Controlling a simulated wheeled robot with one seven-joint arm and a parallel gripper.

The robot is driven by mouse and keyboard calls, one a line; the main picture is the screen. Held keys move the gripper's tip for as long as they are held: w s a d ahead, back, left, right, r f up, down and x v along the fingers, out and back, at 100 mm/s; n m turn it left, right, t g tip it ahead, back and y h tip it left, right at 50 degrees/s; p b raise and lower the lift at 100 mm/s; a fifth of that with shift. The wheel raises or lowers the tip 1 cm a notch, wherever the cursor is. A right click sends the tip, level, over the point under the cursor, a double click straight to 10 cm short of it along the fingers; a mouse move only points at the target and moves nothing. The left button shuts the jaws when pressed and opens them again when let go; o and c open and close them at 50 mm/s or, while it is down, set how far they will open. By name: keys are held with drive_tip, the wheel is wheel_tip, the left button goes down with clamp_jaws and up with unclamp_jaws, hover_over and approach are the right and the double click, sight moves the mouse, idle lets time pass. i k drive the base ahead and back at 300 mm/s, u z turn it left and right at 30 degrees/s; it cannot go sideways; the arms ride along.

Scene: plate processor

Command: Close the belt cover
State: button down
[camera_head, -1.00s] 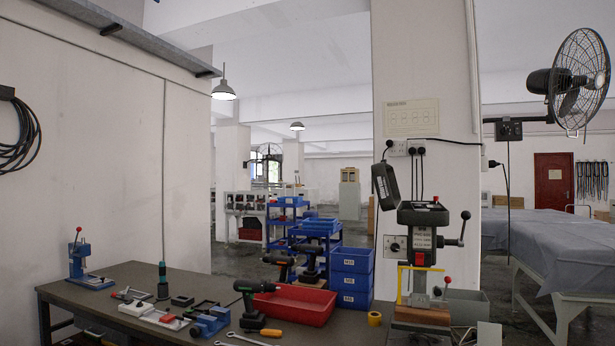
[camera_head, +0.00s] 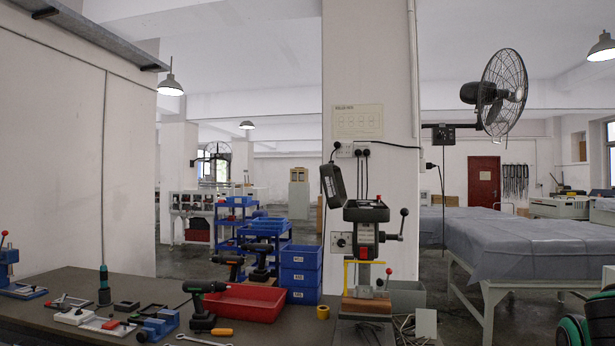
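The belt cover (camera_head: 333,181) is a dark lid on top of the drill press (camera_head: 366,240). It stands open, tilted up at the left side of the press head. The press head's open top (camera_head: 366,211) shows beside it. The press stands at the right part of the workbench, in front of a white pillar.
A covered table (camera_head: 530,250) stands at the right, and a wall fan (camera_head: 502,92) hangs above.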

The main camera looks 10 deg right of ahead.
sight(336, 195)
drive_tip(key=i, duration=1.65)
drive_tip(key=z, duration=0.05)
